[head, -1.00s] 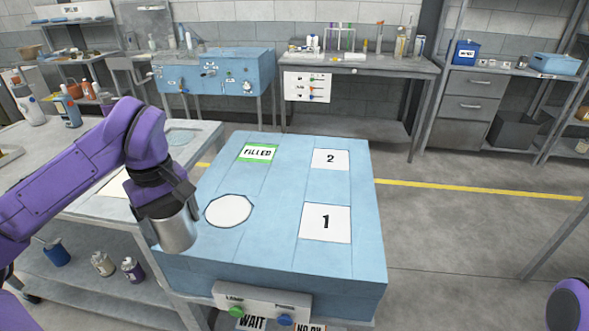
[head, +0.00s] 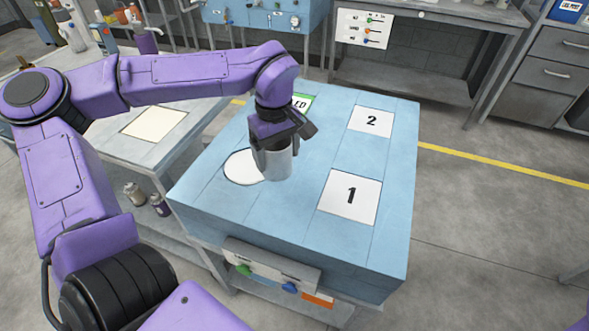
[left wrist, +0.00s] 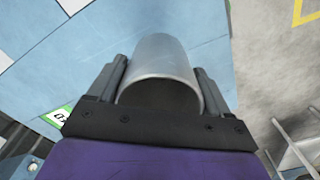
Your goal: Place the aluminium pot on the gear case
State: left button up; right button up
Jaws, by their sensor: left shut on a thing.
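The aluminium pot (head: 279,163) is a plain grey metal cylinder. My left gripper (head: 268,150) is shut on it and holds it upright over the blue case (head: 300,222), which I take for the gear case. My right gripper is not in view.
White squares marked 1 (head: 350,197) and 2 (head: 371,122) lie bare on the case top. A green-edged label (head: 302,102) is partly hidden behind my left arm. A control panel (head: 270,267) is on the front. A side table (head: 110,162) stands at left.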

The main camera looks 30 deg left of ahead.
aim_at(290, 163)
pick_arm(q)
jog(key=f, duration=0.1)
jog(key=w+d+f, duration=0.2)
jog(key=shift+f, duration=0.4)
jog(key=shift+w+d+f, duration=0.1)
jog(key=shift+w+f, duration=0.05)
jog(key=shift+f, duration=0.8)
jog(key=shift+w+f, duration=0.15)
jog(key=shift+f, duration=0.75)
jog(key=shift+s+f, duration=0.1)
jog(key=o, duration=1)
notch_tip(290, 163, up, 12)
jog(key=shift+r, duration=0.2)
